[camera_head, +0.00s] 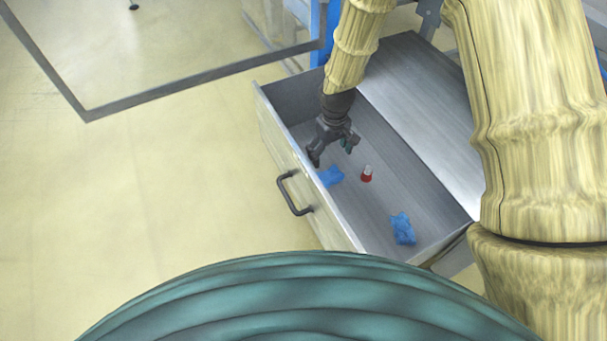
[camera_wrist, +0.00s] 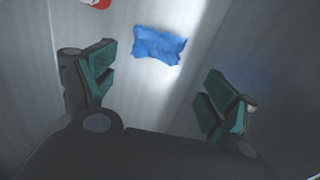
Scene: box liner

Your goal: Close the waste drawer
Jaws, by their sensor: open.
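The waste drawer (camera_head: 286,150) is pulled open, its metal inside showing and a dark bar handle (camera_head: 293,193) on its outer front. My gripper (camera_head: 332,155) is inside the drawer's opening, near the front wall and pointing down. In the wrist view its two green-padded fingers (camera_wrist: 158,93) are spread apart with nothing between them. A blue crumpled piece (camera_head: 331,176) lies on the drawer floor close to the gripper. A blue piece also shows in the wrist view (camera_wrist: 159,45), beyond the fingertips. I cannot tell whether a finger touches the drawer wall.
A red and white small item (camera_head: 367,174) and another blue crumpled piece (camera_head: 402,228) lie in the drawer. A grey metal surface (camera_head: 420,110) covers the drawer's back side. A dark frame (camera_head: 200,79) spans the upper left. The floor left of the drawer is clear.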

